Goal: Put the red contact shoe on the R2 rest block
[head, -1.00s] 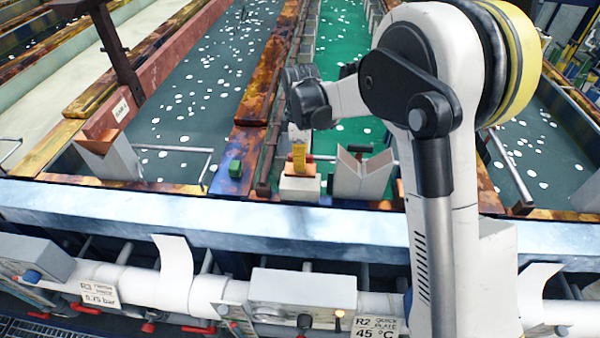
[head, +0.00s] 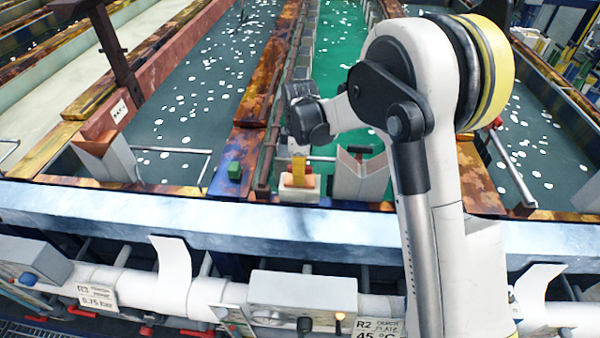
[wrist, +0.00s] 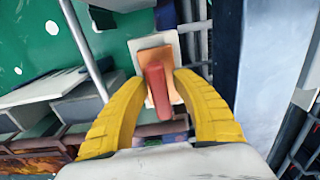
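The red contact shoe (wrist: 157,88) lies between the yellow fingers of my gripper (wrist: 160,77) in the wrist view. An orange pad (wrist: 152,53) shows beneath it on a pale block (wrist: 137,42). My fingers stand on either side of the shoe; a gap with orange in it shows at the right finger, so the gripper looks open. In the head view my gripper (head: 299,172) is down at the small white block (head: 299,193) behind the front rail, with red and orange beside the yellow. Exact contact between shoe and pad is hidden.
A grey V-shaped holder (head: 360,177) stands close on the right, and another (head: 106,157) is farther left. The wide front rail (head: 200,219) runs across. Tanks with liquid lie behind.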

